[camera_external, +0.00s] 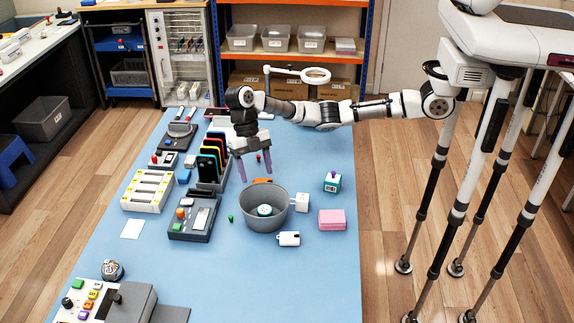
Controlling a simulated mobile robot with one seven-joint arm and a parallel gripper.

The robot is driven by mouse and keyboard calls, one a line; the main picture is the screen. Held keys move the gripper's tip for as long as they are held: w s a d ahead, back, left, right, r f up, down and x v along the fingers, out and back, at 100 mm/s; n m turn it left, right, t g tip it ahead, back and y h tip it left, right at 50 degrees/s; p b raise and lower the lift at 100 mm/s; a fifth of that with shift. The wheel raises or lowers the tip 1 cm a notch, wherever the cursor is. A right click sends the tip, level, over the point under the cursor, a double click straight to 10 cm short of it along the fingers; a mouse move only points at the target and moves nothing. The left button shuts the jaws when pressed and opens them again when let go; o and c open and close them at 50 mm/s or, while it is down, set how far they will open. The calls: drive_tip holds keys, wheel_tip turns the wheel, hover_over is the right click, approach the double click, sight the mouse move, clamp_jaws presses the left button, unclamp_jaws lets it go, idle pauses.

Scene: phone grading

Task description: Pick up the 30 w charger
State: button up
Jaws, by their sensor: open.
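Two small white charger-like blocks lie by the grey bin: one white block (302,202) touches or nearly touches the bin's right side, and another white block (288,238) lies in front of it. Any wattage label is too small to read, so I cannot tell which is the 30 W charger. My gripper (255,174) is open and empty, with its purple-grey fingers pointing down. It appears above the table behind the bin, to the upper left of both white blocks.
The grey bin (246,215) holds a round teal and white item (264,210). A pink box (332,220) and a teal cube (332,183) stand to the right. An orange item (262,181) lies behind the bin. A phone rack (212,170) and devices fill the left; the front right is clear.

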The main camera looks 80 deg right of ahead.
drive_tip(key=m+t+h, duration=0.3)
drive_tip(key=m+h, duration=0.1)
drive_tip(key=m, duration=2.2)
hover_over(303, 197)
wheel_tip(303, 197, down, 7)
drive_tip(key=shift+f+p, duration=0.2)
drive_tip(key=shift+p, duration=0.2)
drive_tip(key=shift+f+p, duration=0.85)
drive_tip(key=shift+f, duration=1.9)
drive_tip(key=c, duration=1.1)
drive_tip(key=shift+r, duration=0.15)
